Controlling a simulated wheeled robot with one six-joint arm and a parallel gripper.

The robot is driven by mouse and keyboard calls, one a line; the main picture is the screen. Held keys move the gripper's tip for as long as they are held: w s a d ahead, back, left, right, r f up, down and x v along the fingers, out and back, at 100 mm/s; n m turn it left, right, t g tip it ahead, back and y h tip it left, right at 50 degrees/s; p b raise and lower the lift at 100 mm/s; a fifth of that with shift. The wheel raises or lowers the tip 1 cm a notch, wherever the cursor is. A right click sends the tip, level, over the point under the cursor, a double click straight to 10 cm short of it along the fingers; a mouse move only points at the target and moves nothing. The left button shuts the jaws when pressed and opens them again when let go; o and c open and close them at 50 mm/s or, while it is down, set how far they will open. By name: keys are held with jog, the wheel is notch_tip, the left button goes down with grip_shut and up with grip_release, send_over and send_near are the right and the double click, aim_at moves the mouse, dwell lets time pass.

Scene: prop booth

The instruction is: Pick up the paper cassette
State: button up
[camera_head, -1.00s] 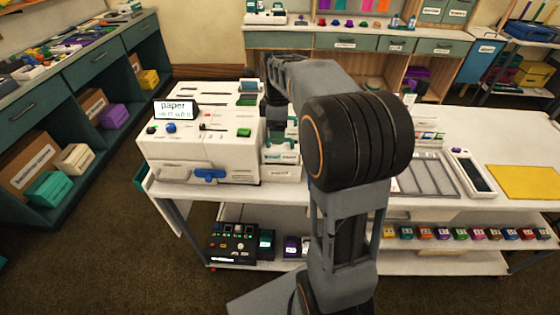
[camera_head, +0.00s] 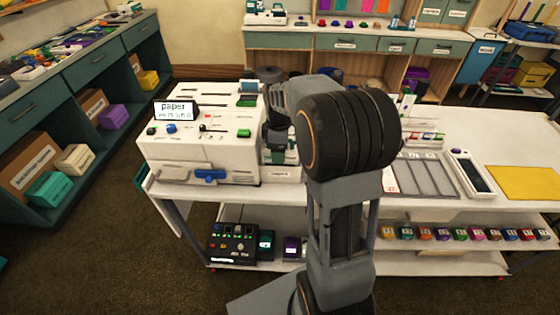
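A white machine (camera_head: 200,150) with a small screen reading "paper" stands at the left end of the white table. A labelled white holder (camera_head: 283,174) stands against its right side. My gripper (camera_head: 277,150) points down over this holder, close to the machine's right wall. A dark teal piece shows at its tip, but I cannot tell whether it is a finger or a cassette. The fingers are too small and dark to tell open from shut. I cannot clearly make out the paper cassette; my arm and gripper hide part of the area.
On the table to the right are a grey slotted tray (camera_head: 428,175), a white device with a dark screen (camera_head: 474,173) and a yellow sheet (camera_head: 524,182). A black control box (camera_head: 234,243) and several small coloured blocks sit on the lower shelf. My arm covers the table's middle.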

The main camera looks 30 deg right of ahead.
grip_shut()
dwell(0.5)
jog(key=shift+r, duration=0.1)
notch_tip(320, 180, up, 28)
jog(key=p, duration=0.3)
dwell(0.5)
